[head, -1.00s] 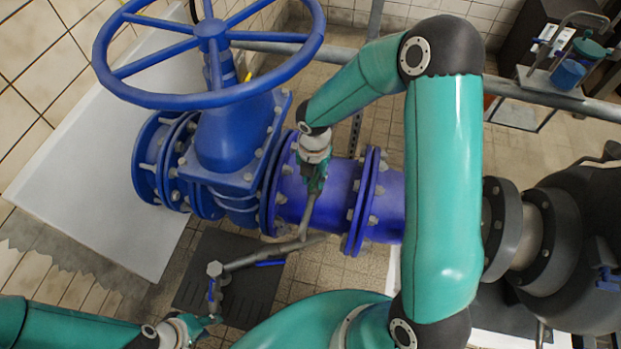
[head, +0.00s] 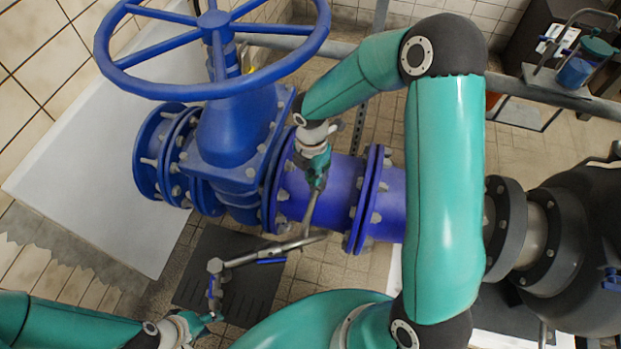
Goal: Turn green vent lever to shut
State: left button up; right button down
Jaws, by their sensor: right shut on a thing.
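My right gripper (head: 316,180) reaches down in front of the blue pipe, at the top of a thin grey vent pipe (head: 310,212). It is shut on a small part there, which fits the green vent lever; the fingers and wrist hide most of it, so its angle cannot be read.
A big blue handwheel valve (head: 228,135) stands at the upper left, close to my right gripper. The blue flanged pipe (head: 335,190) runs right to a dark pump (head: 575,250). A thin grey branch pipe (head: 255,255) with a blue lever (head: 271,261) crosses between the grippers.

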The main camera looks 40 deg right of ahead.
jog(key=m, duration=0.2)
jog(key=w+m+b, duration=0.1)
jog(key=m, duration=0.1)
jog(key=d+m+b, duration=0.1)
jog(key=m, duration=0.1)
jog(key=shift+w+g, duration=0.2)
jog(key=shift+g, duration=0.1)
jog(key=m, duration=0.4)
jog(key=shift+w+d+b, duration=0.2)
jog(key=shift+w+b, duration=0.05)
jog(key=shift+b, duration=0.1)
jog(key=shift+d+m+b, duration=0.15)
jog(key=shift+m+b, duration=0.15)
jog(key=shift+m, duration=1.1)
jog(key=c, duration=1.4)
grip_release()
jog(key=shift+o, duration=1)
jog(key=shift+s, duration=0.15)
